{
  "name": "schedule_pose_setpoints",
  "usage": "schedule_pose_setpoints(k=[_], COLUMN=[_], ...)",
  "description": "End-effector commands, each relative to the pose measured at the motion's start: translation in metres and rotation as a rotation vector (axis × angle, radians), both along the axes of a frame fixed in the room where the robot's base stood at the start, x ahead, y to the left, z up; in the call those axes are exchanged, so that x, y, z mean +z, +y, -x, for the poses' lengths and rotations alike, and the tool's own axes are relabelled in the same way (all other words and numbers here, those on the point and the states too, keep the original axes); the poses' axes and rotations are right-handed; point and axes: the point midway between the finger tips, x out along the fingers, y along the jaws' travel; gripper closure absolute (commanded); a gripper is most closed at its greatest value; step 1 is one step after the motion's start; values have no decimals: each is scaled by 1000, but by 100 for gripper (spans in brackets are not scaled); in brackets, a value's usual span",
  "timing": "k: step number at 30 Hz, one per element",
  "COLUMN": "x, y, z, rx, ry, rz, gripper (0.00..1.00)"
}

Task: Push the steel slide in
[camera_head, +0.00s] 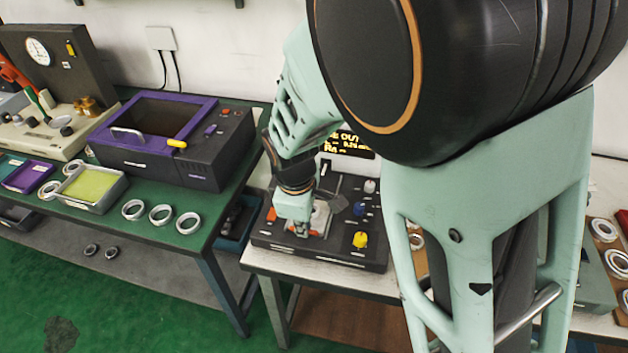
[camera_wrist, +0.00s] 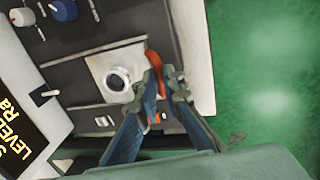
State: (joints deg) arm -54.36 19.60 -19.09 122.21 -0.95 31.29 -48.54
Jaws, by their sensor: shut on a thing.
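The steel slide (camera_wrist: 98,66) is a pale square plate with a round ring (camera_wrist: 117,80) on it, set in the dark panel of a bench instrument. It also shows in the head view (camera_head: 321,217), partly behind my gripper. My gripper (camera_wrist: 163,80) is at the edge of the plate in the wrist view, its fingers closed around an orange-red grip (camera_wrist: 154,62) beside the slide. Part of that grip is hidden by the fingers. In the head view my gripper (camera_head: 300,229) points down onto the instrument (camera_head: 330,252).
The instrument carries a yellow knob (camera_head: 360,239), a blue knob (camera_head: 358,208) and a white knob (camera_head: 370,186). A lit display (camera_head: 348,145) stands behind it. On the left green bench are a purple-lidded box (camera_head: 160,140), loose rings (camera_head: 160,214) and a yellow-green tray (camera_head: 92,186).

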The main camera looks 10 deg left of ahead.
Motion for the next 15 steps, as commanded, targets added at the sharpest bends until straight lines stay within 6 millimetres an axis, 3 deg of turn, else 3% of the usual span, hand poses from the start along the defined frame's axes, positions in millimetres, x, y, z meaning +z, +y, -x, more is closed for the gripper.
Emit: schedule_pose_setpoints(k=[5,15], x=[0,0], y=[0,-5], z=[-13,-75], rx=[-2,-3], ry=[-3,-4], rz=[-1,-2], gripper=[100,100])
